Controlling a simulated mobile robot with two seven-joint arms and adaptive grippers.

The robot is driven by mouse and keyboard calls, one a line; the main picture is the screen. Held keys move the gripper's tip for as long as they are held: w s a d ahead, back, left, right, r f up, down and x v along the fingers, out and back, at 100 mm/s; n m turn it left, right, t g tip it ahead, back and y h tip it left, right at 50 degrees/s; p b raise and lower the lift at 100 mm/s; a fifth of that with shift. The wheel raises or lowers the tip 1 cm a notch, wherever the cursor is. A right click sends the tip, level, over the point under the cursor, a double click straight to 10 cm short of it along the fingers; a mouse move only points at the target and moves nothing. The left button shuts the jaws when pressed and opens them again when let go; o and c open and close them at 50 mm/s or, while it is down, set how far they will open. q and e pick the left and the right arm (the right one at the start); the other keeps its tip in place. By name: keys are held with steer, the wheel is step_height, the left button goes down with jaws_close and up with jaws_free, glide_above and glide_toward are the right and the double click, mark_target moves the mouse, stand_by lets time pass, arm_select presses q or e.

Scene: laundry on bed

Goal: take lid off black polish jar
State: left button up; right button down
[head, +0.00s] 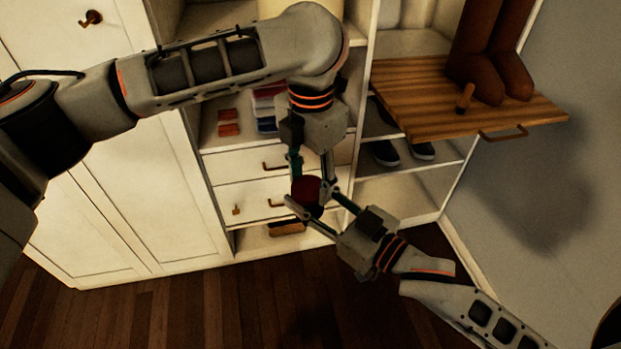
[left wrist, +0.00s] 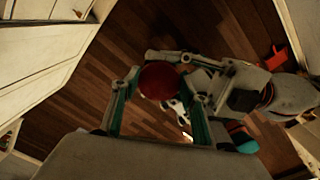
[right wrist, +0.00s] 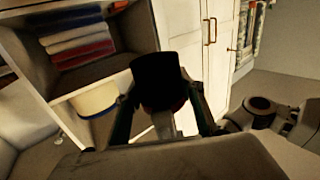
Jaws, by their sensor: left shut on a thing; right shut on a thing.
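The polish jar (head: 307,188) is held in the air between both grippers, in front of the cabinet drawers. Its round dark red end, which looks like the lid, shows in the left wrist view (left wrist: 159,80). In the right wrist view its black cylindrical side (right wrist: 157,80) fills the middle, with a little red low at its edge (right wrist: 180,104). My left gripper (head: 311,177) reaches down from above and is shut on the jar's red end. My right gripper (head: 313,202) comes from the lower right and is shut on the jar's black body. I cannot tell whether lid and body are apart.
A wooden pull-out board (head: 440,110) with brown boots (head: 480,70) and a small brush-like object (head: 465,98) stands right of my left arm. Dark shoes (head: 385,152) sit on a shelf below. The wooden floor (head: 200,310) is clear.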

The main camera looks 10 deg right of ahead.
arm_select(q)
steer(key=n, duration=0.4)
steer(key=shift+r, duration=0.1)
steer(key=n, duration=0.8)
steer(key=shift+a, duration=0.1)
steer(key=n, duration=0.6)
steer(key=shift+a, duration=0.1)
steer(key=n, duration=0.8)
steer(key=shift+a, duration=0.1)
steer(key=n, duration=0.4)
steer(key=shift+s, duration=0.1)
steer(key=n, duration=0.3)
steer(key=shift+a+n, duration=0.1)
steer(key=shift+n, duration=0.3)
steer(key=shift+r, duration=0.25)
